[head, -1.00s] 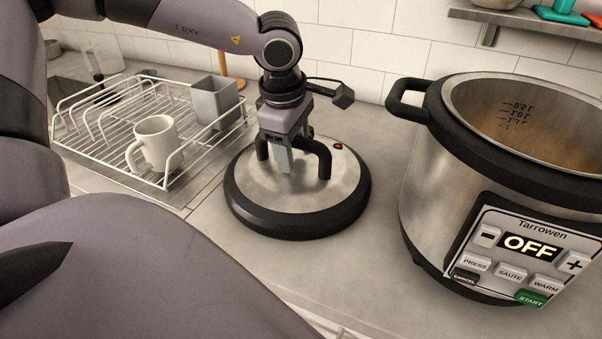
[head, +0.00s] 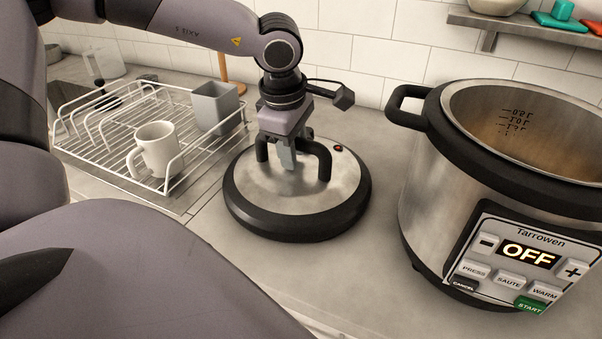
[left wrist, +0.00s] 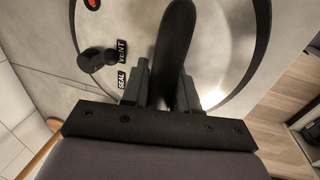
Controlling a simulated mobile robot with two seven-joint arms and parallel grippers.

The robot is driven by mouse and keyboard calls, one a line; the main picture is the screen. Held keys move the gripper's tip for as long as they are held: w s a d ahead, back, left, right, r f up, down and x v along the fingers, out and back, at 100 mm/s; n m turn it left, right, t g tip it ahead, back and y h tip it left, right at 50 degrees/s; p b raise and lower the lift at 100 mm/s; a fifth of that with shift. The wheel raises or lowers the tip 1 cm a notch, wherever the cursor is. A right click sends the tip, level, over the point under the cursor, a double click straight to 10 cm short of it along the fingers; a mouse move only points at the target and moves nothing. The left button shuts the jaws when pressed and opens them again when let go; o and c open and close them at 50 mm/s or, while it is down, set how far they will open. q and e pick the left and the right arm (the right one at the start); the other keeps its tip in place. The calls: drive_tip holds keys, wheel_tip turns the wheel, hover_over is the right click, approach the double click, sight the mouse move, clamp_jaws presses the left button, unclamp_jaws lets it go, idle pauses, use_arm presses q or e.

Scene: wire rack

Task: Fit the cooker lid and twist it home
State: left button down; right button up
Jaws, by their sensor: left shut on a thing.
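The cooker lid (head: 335,195) is a round steel disc with a black rim and a black arched handle. It lies on the counter left of the cooker in the head view. My left gripper (head: 288,158) is shut on the lid's handle from above. In the left wrist view the fingers (left wrist: 172,92) sit on either side of the black handle (left wrist: 173,45), with a valve knob (left wrist: 97,62) marked SEAL and VENT beside it. The cooker (head: 425,185) is open and empty, its display reading OFF. My right gripper is not in view.
A white wire rack (head: 100,150) with a white mug (head: 157,147) and a grey cup (head: 214,108) stands left of the lid. A wall shelf (head: 520,24) is above the cooker. Bare counter (head: 385,240) lies between lid and cooker.

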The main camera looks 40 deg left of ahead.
use_arm(q)
drive_tip(key=shift+w+r+p, duration=0.1)
drive_tip(key=shift+r+p, duration=0.85)
drive_tip(key=shift+r, duration=1.2)
